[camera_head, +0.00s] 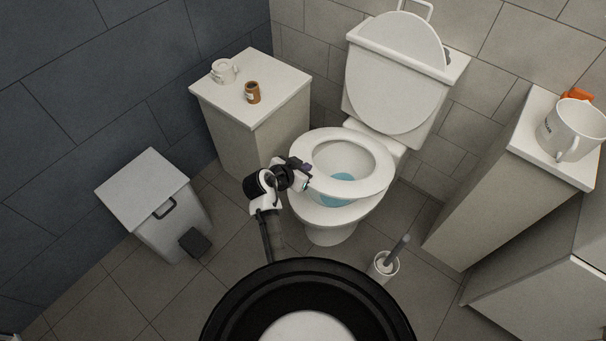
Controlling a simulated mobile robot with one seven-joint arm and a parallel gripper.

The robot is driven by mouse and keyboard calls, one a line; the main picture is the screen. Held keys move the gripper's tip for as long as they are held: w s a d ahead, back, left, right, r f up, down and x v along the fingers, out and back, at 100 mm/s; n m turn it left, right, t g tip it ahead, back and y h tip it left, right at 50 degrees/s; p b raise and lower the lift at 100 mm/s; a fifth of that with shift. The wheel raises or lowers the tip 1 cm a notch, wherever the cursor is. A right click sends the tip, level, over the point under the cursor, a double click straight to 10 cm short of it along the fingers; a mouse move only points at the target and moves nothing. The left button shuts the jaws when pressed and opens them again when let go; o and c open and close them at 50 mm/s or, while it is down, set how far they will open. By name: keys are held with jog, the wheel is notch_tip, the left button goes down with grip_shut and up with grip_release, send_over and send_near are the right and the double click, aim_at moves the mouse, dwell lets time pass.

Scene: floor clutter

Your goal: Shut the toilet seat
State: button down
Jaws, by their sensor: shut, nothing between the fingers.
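The white toilet (330,215) stands at the middle right against the tiled back wall. Its lid (398,85) is up, leaning back against the tank.
A white cabinet (270,98) with a white cup (223,71) and a brown jar (252,92) stands left of the toilet. A pedal bin (146,190) is at left. A toilet brush holder (383,266) stands on the floor. A narrow cabinet (500,185) bearing a white pot (572,130) is at right.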

notch_tip(320, 180, down, 4)
jog(key=shift+s+a+f+p, duration=0.15)
jog(key=shift+f+p, duration=0.1)
jog(key=shift+p, duration=0.25)
notch_tip(320, 180, down, 12)
jog(key=s+a+t+b, duration=0.1)
jog(key=s+a+b, duration=0.1)
jog(key=b, duration=1.1)
jog(key=shift+s+h, duration=0.4)
jog(key=shift+s, duration=0.05)
jog(key=shift+r, duration=0.1)
